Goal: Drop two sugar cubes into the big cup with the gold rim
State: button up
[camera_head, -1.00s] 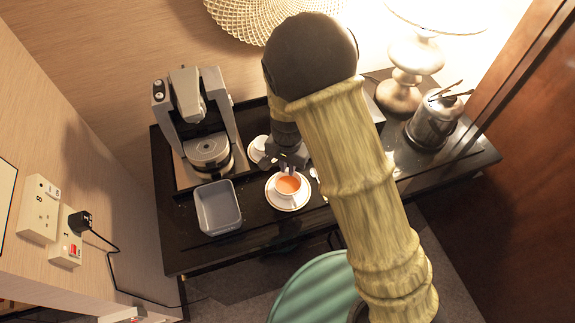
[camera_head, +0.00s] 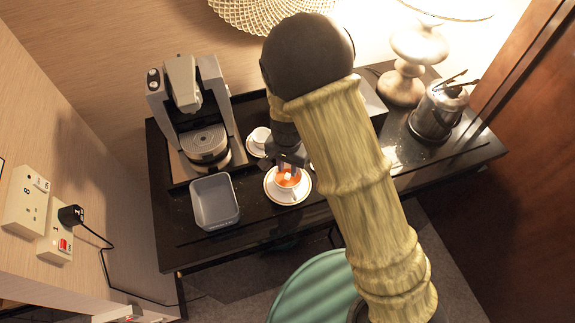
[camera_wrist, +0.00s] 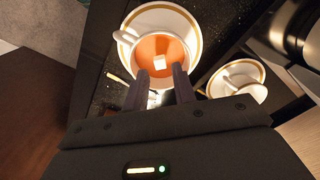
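The big cup (camera_head: 276,187) stands on its saucer (camera_head: 302,195) near the table's front edge and holds orange-brown tea. In the wrist view the big cup (camera_wrist: 134,50) sits on a saucer (camera_wrist: 190,20) with a gold band. One white sugar cube (camera_wrist: 159,62) shows against the tea; it also shows in the head view (camera_head: 286,176). My gripper (camera_wrist: 160,70) is open above the cup, with the cube seen between and beyond its parted fingertips and touching neither. A pale patch between the fingers nearer the palm is too partly hidden to identify.
A smaller cup (camera_head: 261,135) on its saucer stands behind my gripper. A grey bin (camera_head: 215,203) is to the left, with a coffee machine (camera_head: 196,110) behind it. A metal ice bucket with tongs (camera_head: 436,115) and a lamp (camera_head: 408,75) stand at the right.

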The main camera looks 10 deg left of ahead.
jog(key=shift+o, duration=0.7)
notch_tip(320, 180, up, 17)
jog(key=b, duration=0.2)
jog(key=shift+r, duration=0.2)
